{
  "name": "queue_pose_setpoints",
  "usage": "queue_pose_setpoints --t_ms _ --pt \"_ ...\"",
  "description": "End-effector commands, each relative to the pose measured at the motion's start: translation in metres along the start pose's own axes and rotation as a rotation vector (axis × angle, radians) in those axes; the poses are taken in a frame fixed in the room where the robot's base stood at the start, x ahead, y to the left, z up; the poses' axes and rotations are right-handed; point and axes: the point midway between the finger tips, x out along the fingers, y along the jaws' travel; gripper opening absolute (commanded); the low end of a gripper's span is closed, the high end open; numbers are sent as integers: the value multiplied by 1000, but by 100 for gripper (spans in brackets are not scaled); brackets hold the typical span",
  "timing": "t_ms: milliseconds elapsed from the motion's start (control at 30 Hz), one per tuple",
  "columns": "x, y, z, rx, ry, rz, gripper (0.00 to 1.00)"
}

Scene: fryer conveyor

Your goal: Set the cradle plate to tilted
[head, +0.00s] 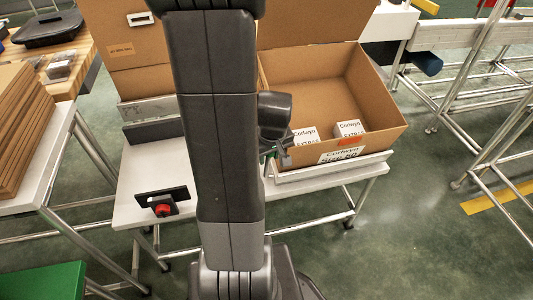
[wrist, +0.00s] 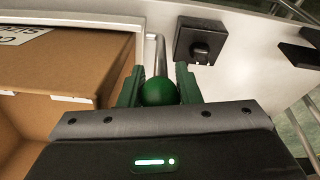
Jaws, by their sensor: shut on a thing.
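The cradle plate (head: 330,170) is the white ledge under the open cardboard box (head: 385,105) on the right of the white bench; I cannot tell its tilt. In the wrist view a green ball knob (wrist: 158,93) sits on a metal lever rod (wrist: 160,55), beside the box wall (wrist: 95,75). My gripper (wrist: 158,85) is shut on the knob, with a green finger on each side. In the head view my arm hides the lever, and only part of my gripper (head: 281,150) shows at the box's front left corner.
Two small white cartons (head: 349,128) lie in the box. A red button (head: 163,209) on a black plate is on the bench, left of my arm. A black square fixture (wrist: 200,41) stands beside the lever. Another carton (head: 125,45) is behind left; open floor lies right.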

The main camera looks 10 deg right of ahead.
Motion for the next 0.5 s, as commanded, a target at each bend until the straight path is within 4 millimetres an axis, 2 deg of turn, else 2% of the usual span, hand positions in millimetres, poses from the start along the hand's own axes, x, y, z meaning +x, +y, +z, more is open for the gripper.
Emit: queue_pose_setpoints --t_ms 33,133,467,500 --pt "2 -2 10 4 -2 -1 0" --pt "0 -4 18 3 -4 -3 0" --pt "-1 -5 22 1 -7 -4 0" --pt "0 -5 22 1 -7 -4 34"
